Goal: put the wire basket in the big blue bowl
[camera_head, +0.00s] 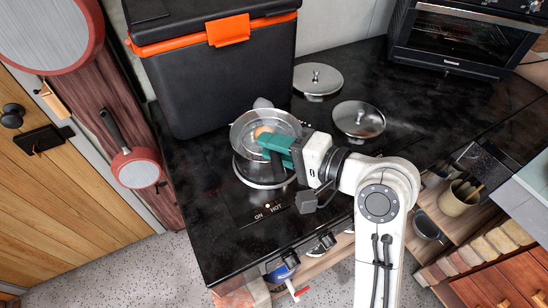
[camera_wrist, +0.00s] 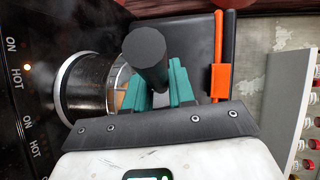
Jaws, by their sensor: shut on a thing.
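The wire basket (camera_head: 252,121) appears as a round silvery rim with a see-through wall, on the hob near the counter's left end; a brown rounded thing shows inside it. It sits at or in a steel pot (camera_head: 262,180), and I cannot tell how deep. In the wrist view the mesh-like wall (camera_wrist: 122,84) shows beside the left finger. My gripper (camera_head: 272,146) has teal fingers shut on a thick dark handle (camera_wrist: 148,52), which appears to be the basket's. The handle points toward the wrist camera. I see no big blue bowl clearly.
A black cool box (camera_head: 215,75) with an orange latch stands close behind the pot. Two steel lids (camera_head: 318,78) (camera_head: 358,119) lie to the right. An oven (camera_head: 468,38) stands at the back right. Bare black counter (camera_head: 425,100) lies between. A blue item (camera_head: 280,273) shows below the front edge.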

